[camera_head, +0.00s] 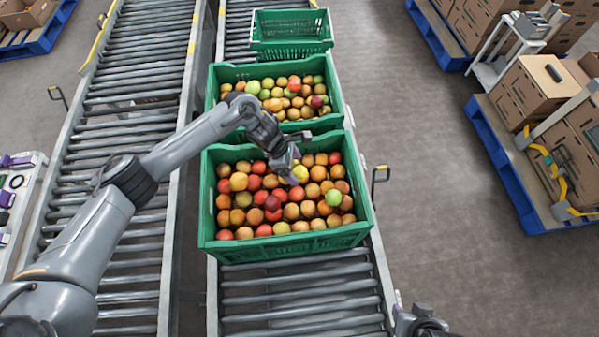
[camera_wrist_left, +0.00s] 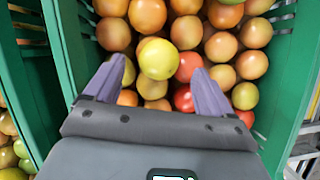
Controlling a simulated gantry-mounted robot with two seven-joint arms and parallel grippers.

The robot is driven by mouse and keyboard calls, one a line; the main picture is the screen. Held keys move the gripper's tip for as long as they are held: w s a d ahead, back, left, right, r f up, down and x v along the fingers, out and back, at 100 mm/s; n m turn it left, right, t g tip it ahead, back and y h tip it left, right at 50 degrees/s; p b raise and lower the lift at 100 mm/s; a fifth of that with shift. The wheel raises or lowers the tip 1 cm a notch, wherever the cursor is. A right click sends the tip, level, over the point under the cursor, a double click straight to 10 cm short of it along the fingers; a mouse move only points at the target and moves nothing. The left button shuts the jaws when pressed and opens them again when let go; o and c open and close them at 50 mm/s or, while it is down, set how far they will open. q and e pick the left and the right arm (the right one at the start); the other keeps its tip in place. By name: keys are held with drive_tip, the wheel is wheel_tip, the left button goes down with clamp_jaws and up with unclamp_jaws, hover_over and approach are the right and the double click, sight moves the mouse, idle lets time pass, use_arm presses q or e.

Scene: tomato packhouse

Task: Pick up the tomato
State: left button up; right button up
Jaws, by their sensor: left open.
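A yellow tomato (camera_head: 300,174) lies on top of the pile in the near green crate (camera_head: 290,245). In the left wrist view the yellow tomato (camera_wrist_left: 158,59) sits higher than the red and orange tomatoes around it. My left gripper (camera_head: 292,168) reaches over the crate from the left. In the left wrist view its two purple fingers (camera_wrist_left: 157,68) are spread, one on each side of the yellow tomato, and nothing is held. I cannot tell whether they touch it. Only a dark piece of my right arm shows at the bottom right of the head view.
A second crate (camera_head: 215,95) of mixed tomatoes stands directly behind, with empty green crates (camera_head: 291,46) beyond. The crates stand on a roller conveyor (camera_head: 300,300); another conveyor (camera_head: 130,130) runs at left. Cardboard boxes (camera_head: 530,90) on blue pallets stand at right, beyond open floor.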

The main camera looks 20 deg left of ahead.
sight(297, 170)
use_arm(q)
drive_tip(key=shift+x, duration=1.7)
drive_tip(key=shift+c, duration=0.5)
drive_tip(key=c, duration=0.7)
drive_tip(key=shift+r, duration=0.1)
drive_tip(key=shift+c, duration=0.2)
